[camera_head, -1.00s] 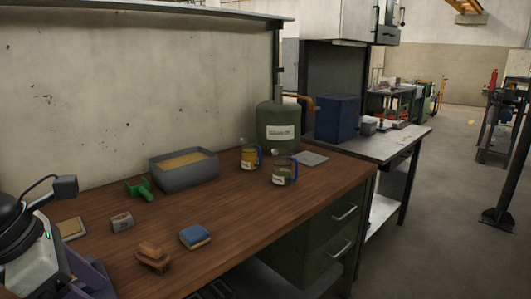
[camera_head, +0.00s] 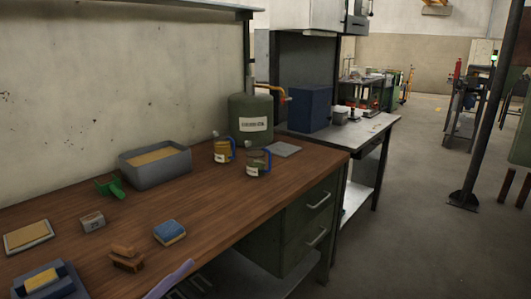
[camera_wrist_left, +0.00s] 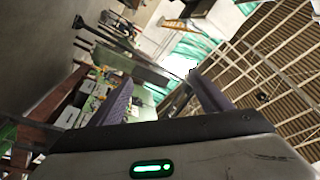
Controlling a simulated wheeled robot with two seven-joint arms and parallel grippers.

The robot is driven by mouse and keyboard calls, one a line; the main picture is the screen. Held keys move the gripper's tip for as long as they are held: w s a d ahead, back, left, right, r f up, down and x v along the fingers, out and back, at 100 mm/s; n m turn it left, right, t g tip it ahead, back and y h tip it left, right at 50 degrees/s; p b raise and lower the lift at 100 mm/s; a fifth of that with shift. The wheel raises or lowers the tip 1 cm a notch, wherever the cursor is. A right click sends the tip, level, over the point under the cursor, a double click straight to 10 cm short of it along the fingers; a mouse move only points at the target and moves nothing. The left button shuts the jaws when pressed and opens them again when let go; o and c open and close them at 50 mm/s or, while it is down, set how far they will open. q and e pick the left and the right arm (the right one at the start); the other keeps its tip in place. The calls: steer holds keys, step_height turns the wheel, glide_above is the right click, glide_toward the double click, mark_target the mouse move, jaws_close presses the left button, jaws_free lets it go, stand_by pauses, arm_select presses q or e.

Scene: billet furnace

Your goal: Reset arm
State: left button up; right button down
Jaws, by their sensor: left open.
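My left gripper (camera_wrist_left: 160,95) shows in the left wrist view with its two purple fingers spread wide apart. Nothing is between them, and the background behind is tilted. In the head view only a purple finger piece shows at the bottom edge, over the front of the wooden workbench (camera_head: 215,205). The rest of that arm is outside the head view. My right gripper is not in view.
On the bench are a grey bin (camera_head: 155,166), two jars (camera_head: 222,150) (camera_head: 257,163), a green cylinder (camera_head: 250,122), a blue sponge (camera_head: 169,232), a brown block (camera_head: 126,259) and a green item (camera_head: 110,187).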

arm_select(q)
steer(key=s+a+f+n+g+y, duration=0.1)
steer(key=s+a+f+n+y, duration=0.1)
steer(key=f+n+y, duration=0.3)
steer(key=s+a+f+n+g, duration=0.1)
steer(key=s+f+n, duration=0.1)
steer(key=f, duration=0.6)
steer(key=s+a+f+n+g+y, duration=0.1)
steer(key=s+a+f+n+y, duration=0.1)
steer(key=f+n+y, duration=0.3)
steer(key=s+f+n+g, duration=0.2)
steer(key=s+f+g, duration=0.2)
steer(key=s+f, duration=0.7)
step_height(320, 180, down, 2)
steer(key=shift+s+d+n+h, duration=0.15)
steer(key=shift+s+n+h, duration=0.15)
steer(key=shift+n, duration=0.1)
steer(key=shift+w, duration=0.1)
